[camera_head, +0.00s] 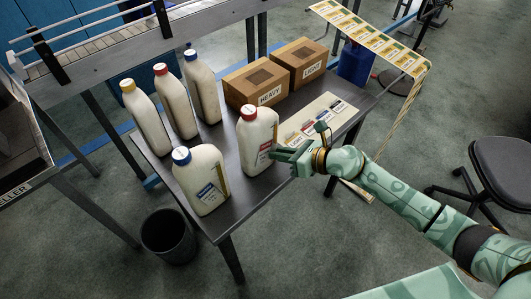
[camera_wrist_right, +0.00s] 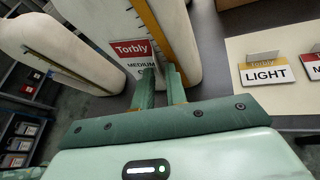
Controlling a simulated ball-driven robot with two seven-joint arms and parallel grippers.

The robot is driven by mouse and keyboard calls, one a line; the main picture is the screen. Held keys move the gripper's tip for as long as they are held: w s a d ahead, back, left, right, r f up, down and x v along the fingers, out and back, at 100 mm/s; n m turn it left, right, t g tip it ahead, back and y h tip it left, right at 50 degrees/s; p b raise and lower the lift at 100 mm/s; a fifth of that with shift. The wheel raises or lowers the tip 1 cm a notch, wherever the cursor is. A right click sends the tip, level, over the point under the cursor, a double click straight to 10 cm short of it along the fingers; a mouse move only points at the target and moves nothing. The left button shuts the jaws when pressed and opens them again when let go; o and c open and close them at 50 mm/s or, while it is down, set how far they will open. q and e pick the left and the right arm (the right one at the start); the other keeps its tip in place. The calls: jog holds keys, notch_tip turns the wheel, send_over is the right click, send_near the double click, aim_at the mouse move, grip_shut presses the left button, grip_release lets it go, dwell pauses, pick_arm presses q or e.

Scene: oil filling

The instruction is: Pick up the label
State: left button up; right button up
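A red and white label reading "Torbly MEDIUM" lies flat at the front of a white bottle (camera_wrist_right: 180,35) in the right wrist view; the label (camera_wrist_right: 130,50) also shows on the red-capped bottle (camera_head: 258,133) in the head view. My right gripper (camera_head: 274,152) is right at that bottle. Its fingertips (camera_wrist_right: 161,78) are close together at the label's right edge, with a narrow gap. Whether they grip the label is unclear. Several more labels stand on a pale board (camera_head: 325,103), including a yellow "LIGHT" label (camera_wrist_right: 266,73). My left gripper is out of view.
Several other white bottles stand on the dark table (camera_head: 237,205), including a blue-capped one (camera_head: 203,183) at its front. Two cardboard boxes (camera_head: 257,82) stand behind the board. A label strip (camera_head: 375,41) hangs at upper right. A black bin (camera_head: 168,236) and a chair (camera_head: 503,168) are on the floor.

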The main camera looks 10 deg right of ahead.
aim_at(271, 142)
grip_shut()
